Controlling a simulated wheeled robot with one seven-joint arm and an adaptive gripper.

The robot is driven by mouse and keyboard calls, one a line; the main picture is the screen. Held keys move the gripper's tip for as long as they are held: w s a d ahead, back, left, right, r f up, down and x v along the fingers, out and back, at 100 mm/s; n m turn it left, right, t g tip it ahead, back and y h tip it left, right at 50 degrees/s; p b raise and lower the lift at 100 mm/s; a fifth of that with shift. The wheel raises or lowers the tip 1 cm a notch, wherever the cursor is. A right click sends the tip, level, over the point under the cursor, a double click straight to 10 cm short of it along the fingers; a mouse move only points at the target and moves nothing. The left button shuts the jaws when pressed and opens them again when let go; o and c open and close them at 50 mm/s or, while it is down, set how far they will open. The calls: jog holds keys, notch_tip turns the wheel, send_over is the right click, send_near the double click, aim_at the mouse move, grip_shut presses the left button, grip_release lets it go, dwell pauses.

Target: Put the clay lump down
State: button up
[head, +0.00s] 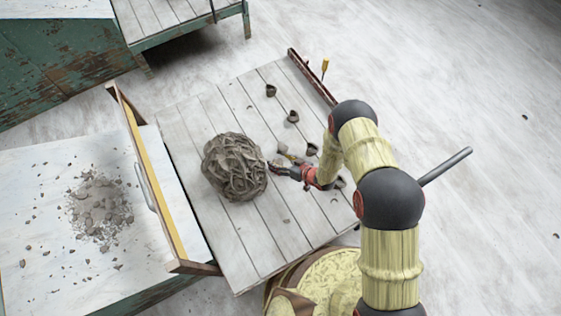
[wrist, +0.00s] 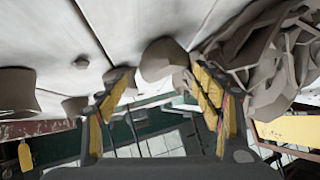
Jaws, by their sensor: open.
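My gripper (head: 275,165) is low over the plank top, just right of the big heap of coiled clay trimmings (head: 235,167). In the wrist view my gripper (wrist: 163,88) has its two yellow-padded fingers spread apart. A smooth grey clay lump (wrist: 163,60) shows between and just beyond the fingertips, seemingly against the planks; I cannot tell whether a finger touches it. The heap (wrist: 270,50) is close to the right finger. Other small dark clay lumps stand in a loose row: one at the back (head: 271,90), one nearer (head: 292,116), one by my wrist (head: 312,149).
The plank top (head: 225,255) is bare at its front and back left. A raised board with a yellow face (head: 150,170) edges its left side. Beyond is a white table (head: 40,190) with clay crumbs (head: 100,208). A yellow-handled tool (head: 325,65) is at the far right edge.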

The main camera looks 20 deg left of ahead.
jog(key=p+v, duration=0.4)
jog(key=v, duration=0.7)
jog(key=shift+d+r, duration=0.2)
jog(key=shift+d, duration=0.15)
jog(key=shift+s, duration=0.1)
